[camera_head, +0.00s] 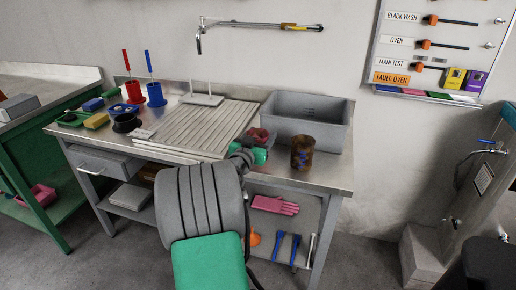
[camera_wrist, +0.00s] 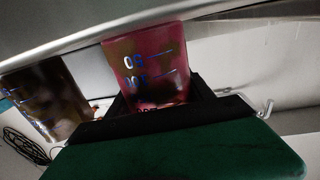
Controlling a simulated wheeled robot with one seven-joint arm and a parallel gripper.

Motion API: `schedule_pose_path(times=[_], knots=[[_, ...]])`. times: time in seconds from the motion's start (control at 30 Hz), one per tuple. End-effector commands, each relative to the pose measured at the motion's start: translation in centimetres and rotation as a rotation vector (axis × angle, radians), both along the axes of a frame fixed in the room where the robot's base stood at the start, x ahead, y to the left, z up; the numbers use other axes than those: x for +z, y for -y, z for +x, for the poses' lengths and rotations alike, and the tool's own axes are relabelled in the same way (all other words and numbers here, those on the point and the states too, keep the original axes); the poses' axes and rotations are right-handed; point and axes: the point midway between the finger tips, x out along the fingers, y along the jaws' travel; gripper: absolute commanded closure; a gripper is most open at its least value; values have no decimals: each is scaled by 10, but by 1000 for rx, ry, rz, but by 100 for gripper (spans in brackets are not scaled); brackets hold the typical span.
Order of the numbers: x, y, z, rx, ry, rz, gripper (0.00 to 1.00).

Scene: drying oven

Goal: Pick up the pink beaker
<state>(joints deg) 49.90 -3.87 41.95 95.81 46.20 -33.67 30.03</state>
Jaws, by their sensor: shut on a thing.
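The pink beaker (camera_wrist: 148,68) is between the dark jaws of my gripper (camera_wrist: 155,103) in the wrist view. It is see-through with white and blue volume marks, and its lower part is hidden by the jaws. In the head view the pink beaker (camera_head: 258,135) shows as a small reddish shape at my gripper (camera_head: 254,148), over the right part of the steel bench, partly hidden by the gripper. My gripper is shut on it. I cannot tell whether the beaker touches the bench.
A brown beaker (camera_head: 303,153) stands on the bench (camera_head: 330,172) just right of my gripper; it also shows in the wrist view (camera_wrist: 48,98). A grey tub (camera_head: 306,122) is behind. A ribbed drainboard (camera_head: 200,128) lies to the left. The bench's front right is clear.

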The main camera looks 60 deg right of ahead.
Motion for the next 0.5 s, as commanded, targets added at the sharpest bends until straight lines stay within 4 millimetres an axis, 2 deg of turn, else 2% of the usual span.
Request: schedule_pose_path(times=[0.13,0.37,0.5], knots=[[0,0,0,0,0,0,78],[1,0,0,0,0,0,78],[12,0,0,0,2,-2,78]])
